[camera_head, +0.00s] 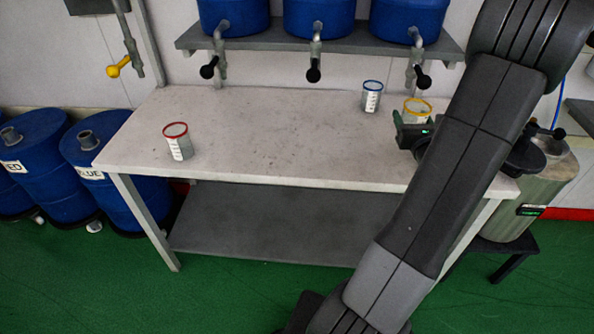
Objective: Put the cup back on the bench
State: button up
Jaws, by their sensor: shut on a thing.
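My gripper (412,130) is at the right end of the bench (290,140), shut on a cup with a yellow rim (417,108). The yellow-rimmed cup looks upright, and its lower part is hidden behind the gripper. I cannot tell whether its base touches the bench top. A cup with a blue rim (371,97) stands upright at the back of the bench, left of my gripper. A cup with a red rim (178,142) stands on the left part of the bench.
Blue tanks (318,15) with black-handled taps (314,72) sit on a shelf above the bench's back edge. A yellow-handled tap (119,67) hangs at the left. Blue drums (105,160) stand left of the bench, a metal canister (530,190) right. The bench's middle is clear.

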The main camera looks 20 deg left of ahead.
jog(key=shift+s+f+b, duration=0.2)
jog(key=shift+f+b, duration=0.05)
jog(key=shift+b, duration=0.65)
jog(key=shift+f, duration=0.1)
notch_tip(320, 180, down, 10)
jog(key=shift+d+r+b, duration=0.1)
jog(key=shift+r+b, duration=0.05)
jog(key=shift+b, duration=0.65)
jog(key=shift+f, duration=0.2)
jog(key=o, duration=1.1)
jog(key=shift+c, duration=0.2)
jog(key=shift+r, duration=0.1)
